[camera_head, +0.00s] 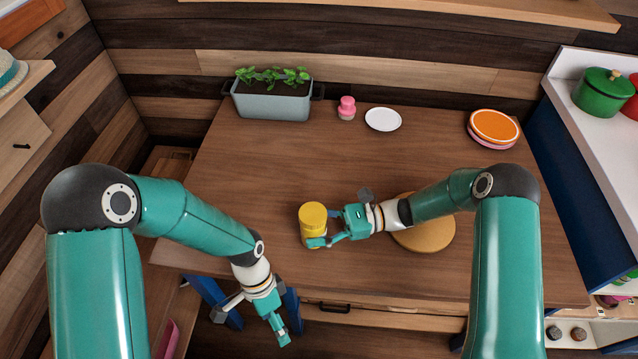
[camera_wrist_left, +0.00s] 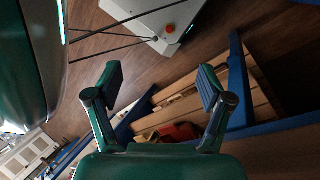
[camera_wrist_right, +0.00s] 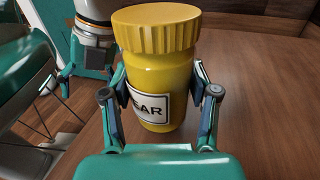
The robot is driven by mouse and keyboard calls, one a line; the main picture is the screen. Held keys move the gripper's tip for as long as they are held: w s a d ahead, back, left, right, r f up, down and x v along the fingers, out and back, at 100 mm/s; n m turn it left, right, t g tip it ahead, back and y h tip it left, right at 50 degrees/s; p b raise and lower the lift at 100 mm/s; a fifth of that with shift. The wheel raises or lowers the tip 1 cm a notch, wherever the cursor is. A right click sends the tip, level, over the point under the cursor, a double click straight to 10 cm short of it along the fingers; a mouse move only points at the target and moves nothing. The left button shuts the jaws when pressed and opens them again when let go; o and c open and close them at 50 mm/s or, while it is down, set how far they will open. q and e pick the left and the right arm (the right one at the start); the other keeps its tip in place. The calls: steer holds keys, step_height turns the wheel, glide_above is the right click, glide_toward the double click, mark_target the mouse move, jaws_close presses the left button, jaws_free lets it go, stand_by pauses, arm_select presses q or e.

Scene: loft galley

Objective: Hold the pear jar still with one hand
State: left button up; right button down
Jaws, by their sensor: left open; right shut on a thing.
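The pear jar (camera_head: 313,218) is yellow with a ribbed yellow lid and stands upright on the wooden table (camera_head: 260,170). In the right wrist view the jar (camera_wrist_right: 162,75) fills the middle, and part of its white label reads "EAR". My right gripper (camera_head: 322,241) is shut on the jar's body, with one finger on each side below the lid; these fingers also show in the right wrist view (camera_wrist_right: 160,108). My left gripper (camera_head: 280,332) is open and empty, below the table's front edge. In the left wrist view its fingers (camera_wrist_left: 160,85) stand apart with nothing between them.
A round wooden board (camera_head: 428,236) lies under my right forearm. At the back stand a grey planter (camera_head: 272,105), a pink-topped shaker (camera_head: 346,108), a white plate (camera_head: 383,119) and stacked orange plates (camera_head: 494,127). The table's left and middle parts are clear. A drawer handle (camera_head: 334,308) is at the front.

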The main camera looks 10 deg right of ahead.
arm_select(q)
step_height(320, 180, up, 8)
steer(key=w+f+m+y, duration=0.1)
steer(key=m+y, duration=0.3)
steer(key=m, duration=0.3)
step_height(320, 180, up, 18)
steer(key=m+t+h, duration=0.2)
steer(key=m+t, duration=0.3)
glide_above(318, 213)
steer(key=shift+w+a, duration=0.2)
steer(key=shift+a, duration=0.1)
steer(key=shift+s+d+r+m+h, duration=0.15)
steer(key=shift+d+r+m+h, duration=0.05)
steer(key=shift+d+m+h, duration=0.15)
steer(key=shift+f, duration=3.8)
